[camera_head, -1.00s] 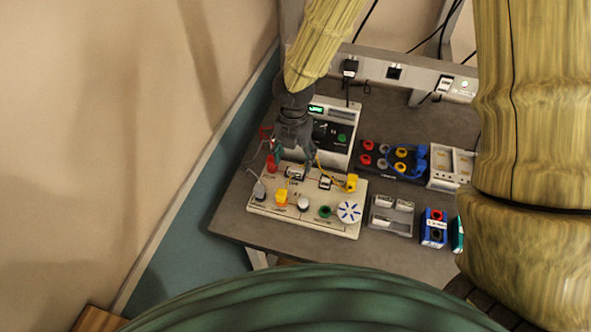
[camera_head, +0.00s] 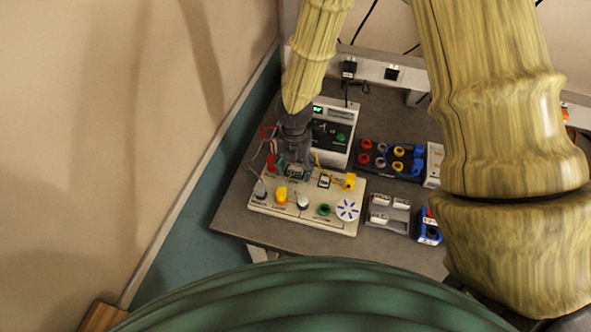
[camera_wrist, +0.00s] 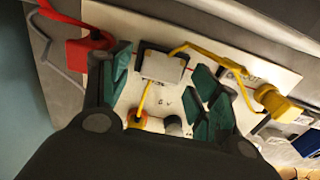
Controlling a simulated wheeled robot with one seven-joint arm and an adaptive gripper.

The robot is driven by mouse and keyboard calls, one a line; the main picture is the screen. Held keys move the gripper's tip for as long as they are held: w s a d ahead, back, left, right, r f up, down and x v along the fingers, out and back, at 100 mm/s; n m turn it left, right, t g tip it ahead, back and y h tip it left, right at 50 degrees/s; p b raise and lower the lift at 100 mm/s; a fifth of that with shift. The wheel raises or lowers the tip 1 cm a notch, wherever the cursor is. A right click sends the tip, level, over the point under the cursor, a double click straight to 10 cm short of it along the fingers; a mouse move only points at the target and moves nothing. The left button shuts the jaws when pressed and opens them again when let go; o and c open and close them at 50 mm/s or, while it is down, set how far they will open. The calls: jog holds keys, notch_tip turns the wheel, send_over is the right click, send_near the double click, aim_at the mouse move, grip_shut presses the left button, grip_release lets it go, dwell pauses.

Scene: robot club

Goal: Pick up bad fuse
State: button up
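The white board (camera_head: 292,215) lies on the bench, with a small pale fuse block (camera_wrist: 163,66) on it that I take for the bad fuse. In the wrist view it sits between the two green fingers of my gripper (camera_wrist: 162,80). The fingers are apart, with gaps at both sides of the block. In the head view my gripper (camera_head: 295,160) is low over the board's upper left part and mostly hides that block. Whether the fingertips reach down beside it I cannot tell. A second block (camera_head: 324,181) sits to the right on the board.
A yellow plug with its lead (camera_wrist: 275,102) is right of my gripper, and a red plug (camera_wrist: 88,47) is left. A meter (camera_head: 330,130) stands behind. A grey tray (camera_head: 378,223) with several pale blocks lies right of the board.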

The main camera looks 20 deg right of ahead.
jog(key=c, duration=0.7)
jog(key=shift+c, duration=0.3)
jog(key=shift+r, duration=0.15)
